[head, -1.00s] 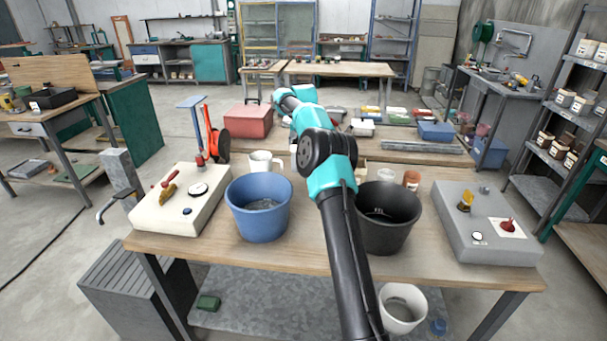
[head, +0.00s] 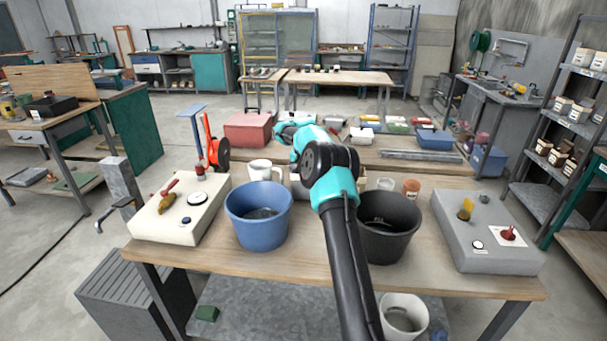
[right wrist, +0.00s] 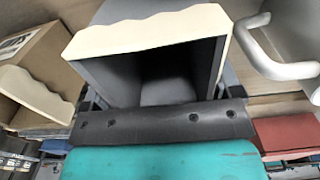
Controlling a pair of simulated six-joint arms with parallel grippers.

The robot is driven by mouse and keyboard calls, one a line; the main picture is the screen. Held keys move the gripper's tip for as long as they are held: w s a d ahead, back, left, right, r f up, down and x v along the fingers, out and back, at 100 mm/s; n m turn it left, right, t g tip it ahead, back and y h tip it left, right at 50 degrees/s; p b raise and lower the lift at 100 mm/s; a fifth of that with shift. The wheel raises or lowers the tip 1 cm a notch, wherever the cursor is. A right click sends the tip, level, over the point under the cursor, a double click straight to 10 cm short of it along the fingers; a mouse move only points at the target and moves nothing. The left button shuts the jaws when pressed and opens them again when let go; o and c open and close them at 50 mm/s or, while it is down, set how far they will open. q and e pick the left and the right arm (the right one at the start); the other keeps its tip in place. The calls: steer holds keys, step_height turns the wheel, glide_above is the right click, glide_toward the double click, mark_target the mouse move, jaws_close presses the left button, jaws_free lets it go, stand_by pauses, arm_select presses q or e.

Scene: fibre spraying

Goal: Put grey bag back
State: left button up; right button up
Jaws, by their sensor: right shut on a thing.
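My right gripper (right wrist: 152,98) is shut on the grey bag (right wrist: 150,32), which fills the middle of the right wrist view. The bag has a wavy cream rim, dark walls and an open mouth facing the camera. In the head view my right arm reaches forward over the table, and its fingers are hidden. A small greyish piece, perhaps the bag, shows just left of the arm (head: 298,188), beside the white mug (head: 262,172). Whether the bag touches the table I cannot tell. My left gripper is out of view.
A second bag (right wrist: 38,95) with a wavy cream rim stands left in the wrist view. The blue bucket (head: 258,228) and black bucket (head: 410,232) flank my arm. A cream panel (head: 180,212) and grey panel (head: 488,235) lie at the table's ends.

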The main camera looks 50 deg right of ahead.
steer(key=shift+f, duration=0.15)
steer(key=o, duration=1.1)
steer(key=shift+o, duration=0.2)
step_height(320, 180, up, 12)
stand_by(0.4)
